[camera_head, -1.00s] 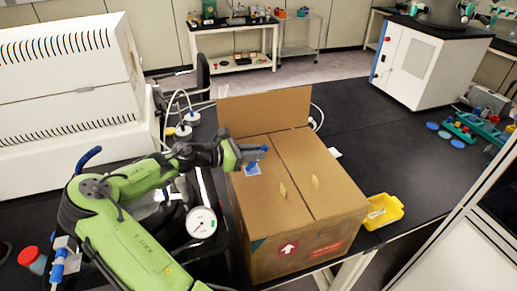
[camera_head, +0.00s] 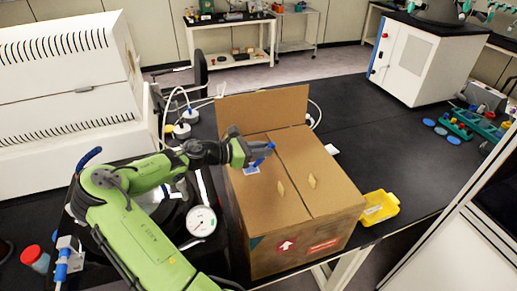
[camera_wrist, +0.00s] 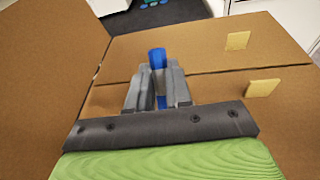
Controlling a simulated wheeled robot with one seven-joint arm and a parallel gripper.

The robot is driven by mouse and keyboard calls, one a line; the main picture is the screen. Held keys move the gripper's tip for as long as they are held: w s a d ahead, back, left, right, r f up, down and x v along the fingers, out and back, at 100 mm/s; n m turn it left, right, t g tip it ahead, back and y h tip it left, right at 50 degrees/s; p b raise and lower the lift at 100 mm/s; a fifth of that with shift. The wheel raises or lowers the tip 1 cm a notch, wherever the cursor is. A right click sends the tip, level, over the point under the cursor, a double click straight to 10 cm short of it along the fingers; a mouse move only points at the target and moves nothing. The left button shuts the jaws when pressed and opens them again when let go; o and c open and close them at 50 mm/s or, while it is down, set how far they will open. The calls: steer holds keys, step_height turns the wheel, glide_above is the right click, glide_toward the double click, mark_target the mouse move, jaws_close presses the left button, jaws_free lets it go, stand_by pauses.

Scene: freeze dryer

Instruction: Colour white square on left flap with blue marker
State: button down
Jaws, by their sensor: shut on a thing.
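The cardboard box (camera_head: 300,235) stands on the black bench, its two long top flaps lying flat and its back flap upright. My gripper (camera_head: 258,155) is shut on the blue marker (camera_head: 266,158), over the back part of the left flap. In the wrist view the marker (camera_wrist: 157,58) stands up between the two grey fingers. Whether its tip touches the cardboard cannot be told.
Yellow tabs stand on the left flap (camera_head: 281,188) and right flap (camera_head: 312,181). A yellow tray (camera_head: 379,207) lies right of the box. A round gauge (camera_head: 201,221) is on the left. The bench right of the box is largely clear.

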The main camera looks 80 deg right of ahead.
steer(key=shift+w+a, duration=0.1)
steer(key=shift+w, duration=0.05)
steer(key=shift+w+a+p, duration=0.35)
steer(key=shift+w+p, duration=0.2)
steer(key=shift+w, duration=0.1)
steer(key=shift+w+a+p, duration=0.35)
steer(key=shift+w+p, duration=0.2)
steer(key=shift+w, duration=0.1)
steer(key=shift+s+d+p, duration=0.35)
steer(key=shift+s+d, duration=0.05)
steer(key=shift+s, duration=0.35)
steer(key=shift+s+d+p, duration=0.3)
steer(key=shift+s+d, duration=0.05)
steer(key=shift+s, duration=0.35)
steer(key=shift+w+a+p, duration=0.4)
steer(key=shift+w+p, duration=0.05)
steer(key=shift+w, duration=0.3)
steer(key=shift+w+a+p, duration=0.35)
steer(key=shift+w+p, duration=0.05)
steer(key=shift+w, duration=0.3)
step_height(320, 180, up, 3)
steer(key=shift+f+p, duration=0.15)
steer(key=shift+p, duration=0.85)
steer(key=shift+r, duration=2.15)
